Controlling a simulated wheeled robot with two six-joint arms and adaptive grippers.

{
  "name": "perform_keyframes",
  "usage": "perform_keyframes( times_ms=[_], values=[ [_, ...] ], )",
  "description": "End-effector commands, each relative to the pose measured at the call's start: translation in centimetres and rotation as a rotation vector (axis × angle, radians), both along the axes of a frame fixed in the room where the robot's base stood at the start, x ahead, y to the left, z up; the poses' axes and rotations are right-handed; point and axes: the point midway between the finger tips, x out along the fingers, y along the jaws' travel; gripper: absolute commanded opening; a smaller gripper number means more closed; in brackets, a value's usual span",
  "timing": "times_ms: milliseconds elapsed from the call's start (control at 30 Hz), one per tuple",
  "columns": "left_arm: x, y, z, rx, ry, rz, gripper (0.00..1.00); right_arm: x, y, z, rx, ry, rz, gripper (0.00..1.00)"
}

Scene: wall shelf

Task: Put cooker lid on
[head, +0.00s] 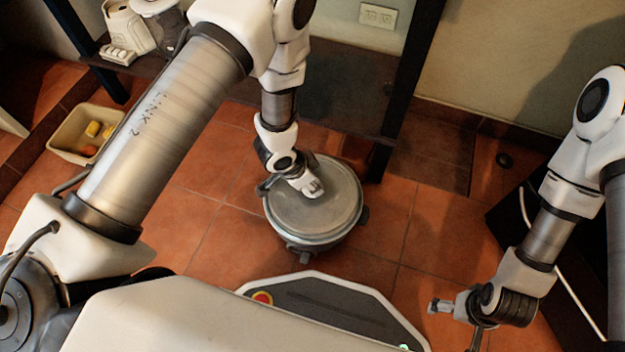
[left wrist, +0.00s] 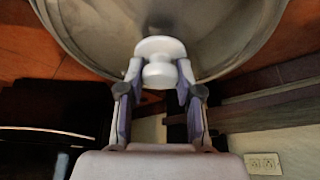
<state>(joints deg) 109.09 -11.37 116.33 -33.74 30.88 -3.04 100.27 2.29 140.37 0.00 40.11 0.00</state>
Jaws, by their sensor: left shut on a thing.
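The cooker lid (head: 325,213) is a round grey metal disc with a white knob (left wrist: 160,50). The cooker (head: 318,243) is a round metal pot on the tiled floor, with the lid over its mouth. From this angle I cannot tell whether the lid rests fully on the rim. My left gripper (head: 308,187) reaches down from above onto the lid's knob. In the left wrist view, the left gripper's fingers (left wrist: 158,82) are shut around the knob, with the lid's surface beyond. My right gripper (head: 454,322) is at lower right, apart from the cooker, its fingers spread and empty.
A beige bin (head: 70,137) with several small coloured items stands on the floor at left. A shelf (head: 185,85) with a white appliance (head: 128,28) runs along the wall behind. A dark shelf post (head: 405,85) rises just behind the cooker. The tiles right of the cooker are clear.

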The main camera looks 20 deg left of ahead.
Motion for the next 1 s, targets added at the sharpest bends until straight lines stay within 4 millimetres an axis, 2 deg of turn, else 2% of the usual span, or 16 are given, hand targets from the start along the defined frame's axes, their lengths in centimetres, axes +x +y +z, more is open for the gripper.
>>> perform_keyframes(
  times_ms=[100, 133, 200, 567, 667, 1000],
  values=[
    [0.0, 0.0, 0.1, -0.001, -0.001, 0.000, 0.00, 0.0, 0.0, 0.0, 0.000, 0.000, 0.000, 1.00],
    [0.0, 0.0, 0.1, -0.001, -0.001, 0.000, 0.42, 0.0, 0.0, 0.0, 0.000, 0.000, 0.000, 1.00],
    [0.0, 0.0, 0.1, -0.001, -0.001, 0.000, 0.64, 0.0, 0.0, 0.0, 0.000, 0.000, 0.000, 1.00],
    [-0.1, 0.1, 0.4, 0.000, 0.000, 0.000, 0.64, 0.0, 0.0, 0.0, 0.000, 0.000, 0.000, 1.00],
    [-0.4, 0.5, 1.6, 0.000, -0.002, 0.002, 0.64, 0.0, 0.0, 0.0, 0.000, 0.000, 0.000, 1.00],
    [-2.5, 2.8, 9.3, -0.001, -0.003, 0.002, 0.64, 0.0, 0.0, 0.0, 0.000, 0.000, 0.000, 1.00]
  ],
)
